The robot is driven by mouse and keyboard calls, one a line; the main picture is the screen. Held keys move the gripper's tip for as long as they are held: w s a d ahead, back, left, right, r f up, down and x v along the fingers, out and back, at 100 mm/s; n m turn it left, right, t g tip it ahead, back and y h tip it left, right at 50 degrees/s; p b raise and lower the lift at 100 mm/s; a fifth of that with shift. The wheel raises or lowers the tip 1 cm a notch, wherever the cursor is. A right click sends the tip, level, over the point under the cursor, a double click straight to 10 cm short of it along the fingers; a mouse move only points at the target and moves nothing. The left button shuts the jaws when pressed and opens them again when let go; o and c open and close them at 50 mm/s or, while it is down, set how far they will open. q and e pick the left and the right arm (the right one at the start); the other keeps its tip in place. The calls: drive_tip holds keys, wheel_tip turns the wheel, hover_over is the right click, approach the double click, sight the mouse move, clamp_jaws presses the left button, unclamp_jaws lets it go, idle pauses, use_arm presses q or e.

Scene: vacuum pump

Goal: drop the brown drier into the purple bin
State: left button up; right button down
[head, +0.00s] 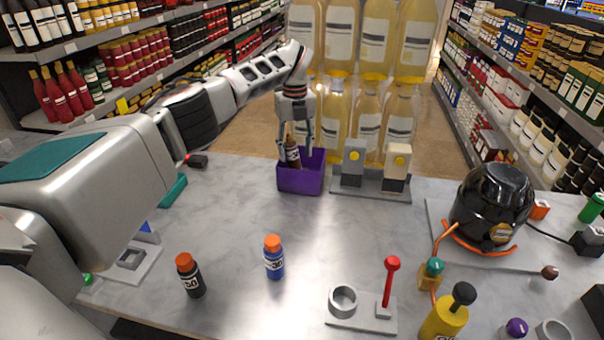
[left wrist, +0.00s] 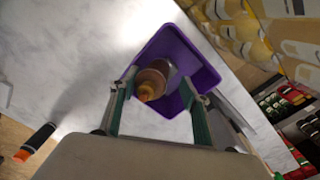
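The brown drier (head: 293,154) is a small bottle-like piece with an orange-brown end. It stands slightly tilted, its lower part hidden behind the front wall of the purple bin (head: 301,182). In the left wrist view the drier (left wrist: 152,80) lies over the opening of the bin (left wrist: 202,62). My left gripper (head: 297,150) points down over the bin. Its fingers (left wrist: 157,88) stand apart on both sides of the drier, with a gap visible at the right finger. Whether the drier touches the bin floor is hidden. My right gripper is not in view.
A grey stand with two switch blocks (head: 373,180) is close right of the bin. Bottles with orange caps, one black (head: 190,275) and one blue (head: 274,258), stand in front. A black pump (head: 492,200) is at the right. The counter middle is clear.

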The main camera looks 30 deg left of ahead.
use_arm(q)
wheel_tip(320, 180, up, 12)
idle(0.7)
drive_tip(key=shift+f, duration=0.1)
idle(0.3)
